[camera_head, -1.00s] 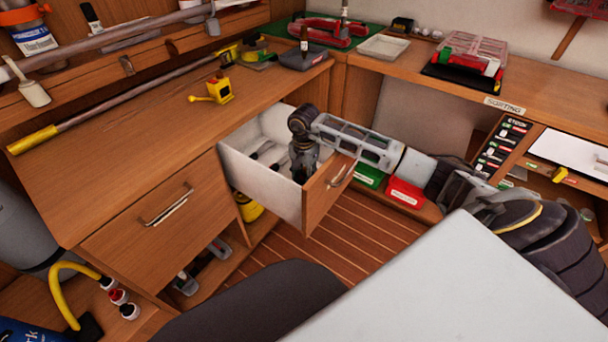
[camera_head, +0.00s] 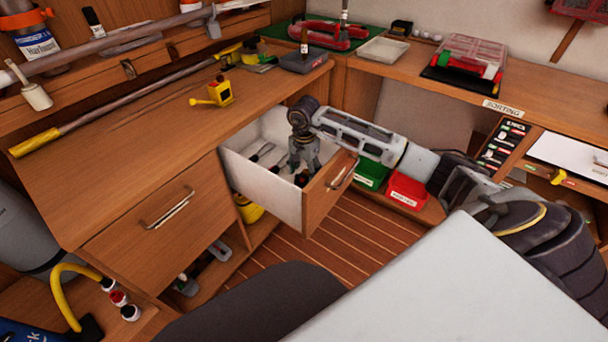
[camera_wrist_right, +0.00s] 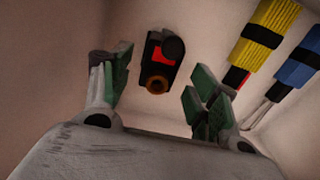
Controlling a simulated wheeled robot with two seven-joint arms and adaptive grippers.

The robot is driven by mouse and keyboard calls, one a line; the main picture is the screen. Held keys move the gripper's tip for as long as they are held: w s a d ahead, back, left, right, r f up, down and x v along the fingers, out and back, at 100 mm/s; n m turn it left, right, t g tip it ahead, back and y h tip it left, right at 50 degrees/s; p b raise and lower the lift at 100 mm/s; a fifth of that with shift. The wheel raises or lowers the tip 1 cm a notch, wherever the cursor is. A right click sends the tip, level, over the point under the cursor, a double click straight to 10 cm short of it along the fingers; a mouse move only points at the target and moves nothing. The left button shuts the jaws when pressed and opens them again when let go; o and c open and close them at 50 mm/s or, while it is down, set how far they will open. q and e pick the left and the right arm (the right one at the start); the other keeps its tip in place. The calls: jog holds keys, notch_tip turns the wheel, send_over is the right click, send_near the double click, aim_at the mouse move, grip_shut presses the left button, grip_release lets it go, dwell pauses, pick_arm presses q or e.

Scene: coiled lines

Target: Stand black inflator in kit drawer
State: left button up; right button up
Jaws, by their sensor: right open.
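The black inflator (camera_wrist_right: 158,67), a short black body with a red patch and a brassy ring at one end, is inside the open kit drawer (camera_head: 262,183). My right gripper (camera_wrist_right: 162,78) is open above it, with the inflator between its spread fingers and a visible gap on both sides. In the head view my right gripper (camera_head: 304,165) reaches down into the drawer. A small dark shape with red near its fingertips there is mostly hidden. I cannot tell for sure whether the inflator is upright. My left gripper is not in view.
Yellow (camera_wrist_right: 262,40) and blue (camera_wrist_right: 297,65) banded bundles lie in the drawer right of the gripper in the wrist view. The drawer's wooden front (camera_head: 328,190) stands close to my wrist. Green (camera_head: 371,174) and red (camera_head: 406,190) bins sit behind it. A yellow tool (camera_head: 214,94) is on the counter.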

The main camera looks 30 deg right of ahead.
notch_tip(320, 180, up, 8)
jog(key=shift+f+p, duration=0.25)
jog(key=shift+p, duration=0.35)
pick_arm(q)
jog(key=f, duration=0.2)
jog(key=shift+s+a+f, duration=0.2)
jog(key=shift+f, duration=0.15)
pick_arm(e)
jog(key=shift+r, duration=0.7)
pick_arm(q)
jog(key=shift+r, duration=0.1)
